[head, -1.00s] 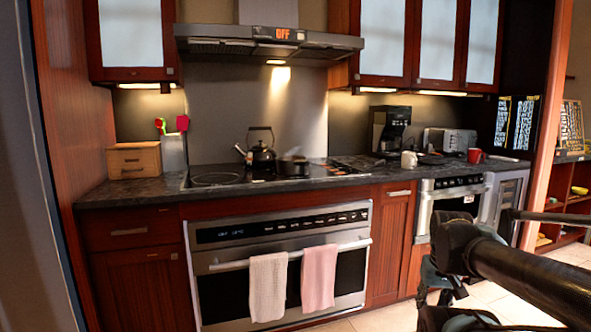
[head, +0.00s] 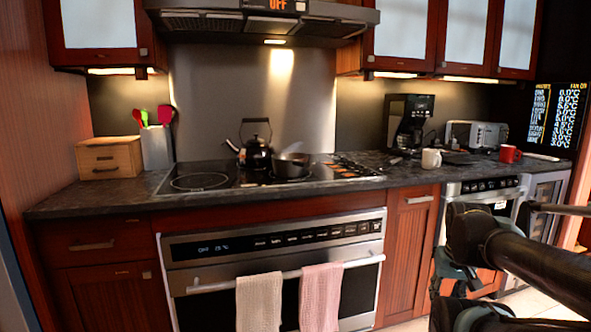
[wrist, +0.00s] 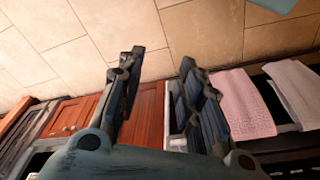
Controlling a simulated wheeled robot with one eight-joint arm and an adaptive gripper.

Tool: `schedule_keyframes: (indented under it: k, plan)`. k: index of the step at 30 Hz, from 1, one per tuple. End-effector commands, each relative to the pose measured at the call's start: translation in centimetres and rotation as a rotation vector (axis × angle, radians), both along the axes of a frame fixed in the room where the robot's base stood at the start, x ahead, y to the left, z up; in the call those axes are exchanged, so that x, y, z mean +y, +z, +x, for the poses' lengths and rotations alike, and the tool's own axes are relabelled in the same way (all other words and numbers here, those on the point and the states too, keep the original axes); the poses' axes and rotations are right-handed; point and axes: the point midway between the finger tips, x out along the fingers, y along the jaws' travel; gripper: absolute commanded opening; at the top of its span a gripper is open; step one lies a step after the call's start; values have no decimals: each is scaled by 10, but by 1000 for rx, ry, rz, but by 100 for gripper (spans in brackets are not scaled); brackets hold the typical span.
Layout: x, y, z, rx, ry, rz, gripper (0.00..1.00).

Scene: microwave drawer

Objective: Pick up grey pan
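The grey pan (head: 292,162) sits on the cooktop (head: 215,180), just right of a dark kettle (head: 256,152). Its handle seems to point up and to the right in the head view. My gripper shows in the wrist view (wrist: 160,75) with its two fingers spread apart and nothing between them. In the head view my arm reaches in from the right, in front of the cabinets, well right of the pan and lower than it. The pan is not in the wrist view.
A black coffee maker (head: 408,122), white mug (head: 431,159), toaster (head: 476,135) and red mug (head: 509,154) stand on the right counter. Two towels hang on the oven handle (head: 225,284). A range hood (head: 262,20) overhangs the cooktop. A wooden box (head: 109,157) is at left.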

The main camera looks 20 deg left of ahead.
Motion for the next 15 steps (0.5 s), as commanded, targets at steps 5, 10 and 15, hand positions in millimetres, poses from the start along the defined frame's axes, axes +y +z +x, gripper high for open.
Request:
schedule_keyframes:
  k: [5,10,15]
  plan:
    - [0,0,0,0,0,0,38]
    - [7,11,-4,-8,1,28,42]
    - [37,38,21,6,6,142,42]
